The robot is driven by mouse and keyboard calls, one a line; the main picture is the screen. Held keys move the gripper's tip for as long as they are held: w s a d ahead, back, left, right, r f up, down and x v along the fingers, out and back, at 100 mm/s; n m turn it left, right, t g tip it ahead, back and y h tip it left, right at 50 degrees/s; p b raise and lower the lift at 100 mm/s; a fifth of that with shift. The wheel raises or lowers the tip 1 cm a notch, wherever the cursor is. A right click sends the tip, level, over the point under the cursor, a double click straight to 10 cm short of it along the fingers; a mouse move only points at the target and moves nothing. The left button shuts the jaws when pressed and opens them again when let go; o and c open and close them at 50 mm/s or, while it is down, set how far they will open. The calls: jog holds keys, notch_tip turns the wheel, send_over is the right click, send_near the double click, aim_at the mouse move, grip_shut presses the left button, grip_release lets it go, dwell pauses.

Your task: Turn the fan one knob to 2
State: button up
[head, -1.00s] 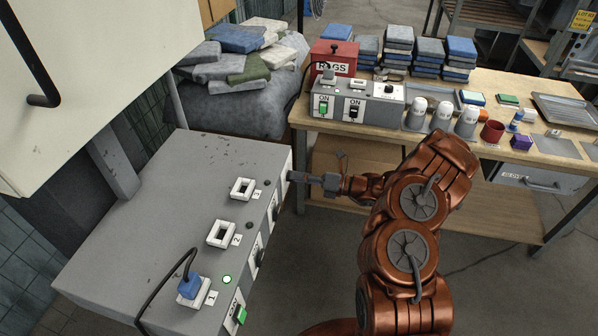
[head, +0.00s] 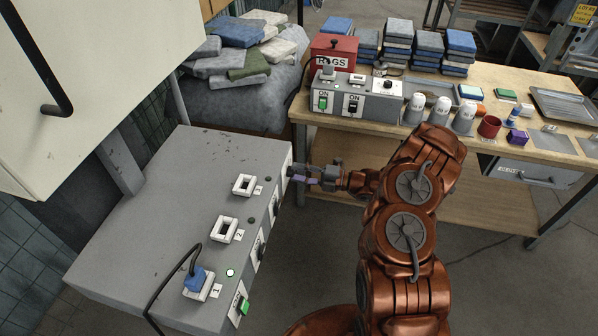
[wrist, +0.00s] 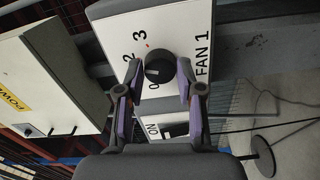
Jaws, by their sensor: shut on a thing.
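The fan one knob (wrist: 158,70) is black and round, on a white plate marked FAN 1 (wrist: 203,58) in the wrist view. The figures 0, 2 and 3 show on the plate; my left fingertip covers the spot between 0 and 2. A small red mark lies near the 3. I cannot clearly tell where the knob points. My gripper (wrist: 158,75) has its purple-padded fingers on both sides of the knob, shut on it. In the head view my gripper (head: 298,174) is at the far end of the grey box (head: 160,205); the knob cannot be made out there.
The box top carries sockets; a blue plug (head: 197,280) with a black cable sits in socket 1, beside a white lamp (head: 230,272). A green switch (head: 244,307) is on its front. A workbench (head: 400,147) with cups and cloth stacks stands behind. A white cabinet (head: 110,70) overhangs left.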

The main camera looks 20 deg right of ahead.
jog(key=shift+d+m, duration=0.1)
jog(key=shift+m, duration=0.3)
jog(key=o, duration=1.2)
jog(key=shift+c, duration=0.2)
jog(key=v, duration=1.2)
